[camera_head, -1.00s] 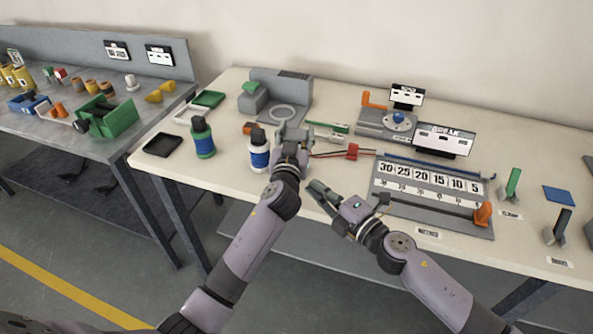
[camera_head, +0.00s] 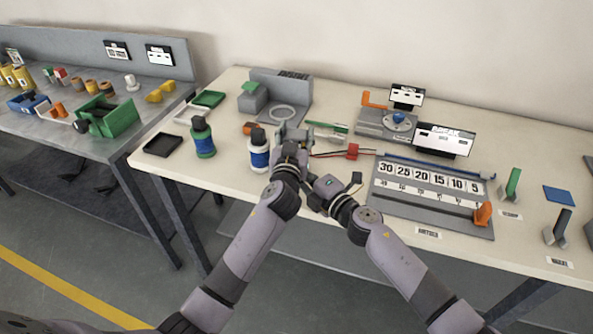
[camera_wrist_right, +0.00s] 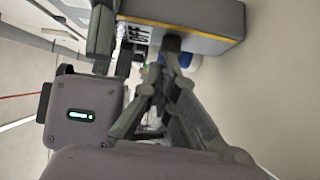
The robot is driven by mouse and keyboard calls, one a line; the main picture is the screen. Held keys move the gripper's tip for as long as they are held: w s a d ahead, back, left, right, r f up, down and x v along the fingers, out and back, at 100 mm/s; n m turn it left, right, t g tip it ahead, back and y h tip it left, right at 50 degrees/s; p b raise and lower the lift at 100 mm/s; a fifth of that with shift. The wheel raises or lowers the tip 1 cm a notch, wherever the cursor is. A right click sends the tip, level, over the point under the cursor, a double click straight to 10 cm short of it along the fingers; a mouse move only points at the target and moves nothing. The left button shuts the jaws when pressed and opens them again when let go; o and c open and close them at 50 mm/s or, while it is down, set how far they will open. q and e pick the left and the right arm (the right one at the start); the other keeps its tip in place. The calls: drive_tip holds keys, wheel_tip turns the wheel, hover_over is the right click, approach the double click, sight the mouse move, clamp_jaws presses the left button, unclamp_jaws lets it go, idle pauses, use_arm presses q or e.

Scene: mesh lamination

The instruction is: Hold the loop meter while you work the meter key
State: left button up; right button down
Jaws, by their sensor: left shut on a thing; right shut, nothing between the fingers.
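The loop meter (camera_wrist_right: 185,16) is a grey box with a yellow stripe and a label that seems to read OFF, at the top of the right wrist view. My left gripper (camera_head: 292,138) is shut on the meter above the front of the table; its fingers also show beside the box in the right wrist view (camera_wrist_right: 103,40). My right gripper (camera_wrist_right: 171,45) is shut and empty, its fingertips close to the labelled face. I cannot tell whether they touch it. I cannot make out the meter key.
A white-and-blue bottle (camera_head: 258,152) stands just left of my left gripper, with a green-and-blue bottle (camera_head: 202,138) further left. A numbered grey board (camera_head: 410,212) lies right of my right arm.

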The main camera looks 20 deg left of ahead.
drive_tip(key=shift+w+a, duration=0.15)
drive_tip(key=shift+w, duration=0.8)
use_arm(q)
drive_tip(key=shift+f, duration=0.1)
drive_tip(key=shift+d, duration=0.1)
use_arm(e)
drive_tip(key=shift+r, duration=0.1)
use_arm(q)
drive_tip(key=shift+s+f, duration=0.1)
drive_tip(key=shift+f, duration=0.1)
use_arm(e)
drive_tip(key=v, duration=1)
drive_tip(key=shift+s+f, duration=0.2)
drive_tip(key=shift+s, duration=0.1)
use_arm(q)
drive_tip(key=o, duration=1.4)
drive_tip(key=shift+a, duration=0.2)
drive_tip(key=shift+c, duration=0.2)
use_arm(e)
drive_tip(key=shift+a, duration=0.1)
use_arm(q)
drive_tip(key=shift+o, duration=0.6)
drive_tip(key=shift+d, duration=0.1)
